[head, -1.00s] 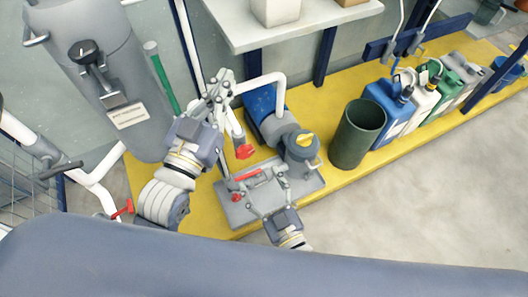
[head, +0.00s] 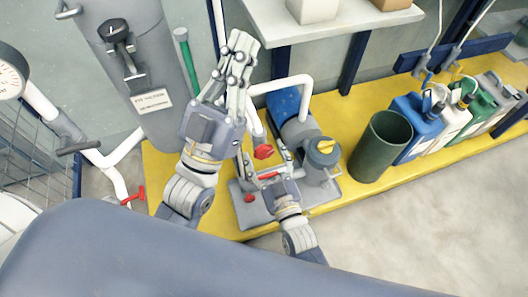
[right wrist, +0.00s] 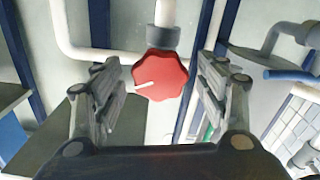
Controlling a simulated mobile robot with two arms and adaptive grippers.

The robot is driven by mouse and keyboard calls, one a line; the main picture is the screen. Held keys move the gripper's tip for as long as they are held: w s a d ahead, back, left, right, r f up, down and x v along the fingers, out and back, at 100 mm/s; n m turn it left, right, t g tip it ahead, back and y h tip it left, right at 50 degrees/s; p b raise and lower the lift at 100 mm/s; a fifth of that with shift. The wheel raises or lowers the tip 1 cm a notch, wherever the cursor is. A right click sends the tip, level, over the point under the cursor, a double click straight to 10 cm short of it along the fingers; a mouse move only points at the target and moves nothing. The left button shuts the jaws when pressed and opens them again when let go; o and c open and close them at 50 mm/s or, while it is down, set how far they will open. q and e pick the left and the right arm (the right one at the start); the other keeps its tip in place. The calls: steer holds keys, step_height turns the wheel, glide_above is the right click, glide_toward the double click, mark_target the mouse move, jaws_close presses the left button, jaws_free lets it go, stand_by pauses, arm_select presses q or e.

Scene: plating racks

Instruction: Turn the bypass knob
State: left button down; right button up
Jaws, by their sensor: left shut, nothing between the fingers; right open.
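The red lobed knob (head: 263,152) is on the end of a white pipe that comes down over the grey base plate. In the right wrist view the knob (right wrist: 160,76) faces me, with a white mark on its face. My right gripper (head: 264,162) is open, with one finger on each side of the knob. In the right wrist view, gaps show between the knob and both fingers. My left gripper (head: 240,44) is shut and empty, above and to the left of the knob, in front of the white pipes.
A pump with a blue motor (head: 285,103) and grey housing (head: 322,160) stands beside my right gripper. A smaller red knob (head: 249,198) is on the base plate (head: 328,192). A green bin (head: 378,147) and several jugs stand right. A grey tank (head: 140,75) stands left.

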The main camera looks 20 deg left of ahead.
arm_select(q)
steer(key=shift+s+a+r+t+h, duration=0.15)
steer(key=shift+s+r+t+h, duration=0.35)
steer(key=shift+s+r+t, duration=0.35)
arm_select(e)
steer(key=shift+x, duration=0.85)
arm_select(q)
steer(key=shift+s, duration=0.15)
arm_select(e)
steer(key=c, duration=1.1)
steer(key=shift+r+m+p, duration=0.1)
steer(key=shift+m+p, duration=0.55)
steer(key=shift+m, duration=0.35)
steer(key=m+p, duration=0.1)
steer(key=m, duration=0.2)
steer(key=shift+m, duration=0.4)
arm_select(q)
steer(key=w+f+g+y, duration=0.3)
steer(key=w+f+g, duration=0.3)
steer(key=f, duration=0.6)
steer(key=shift+w+g, duration=0.35)
steer(key=shift+g, duration=0.8)
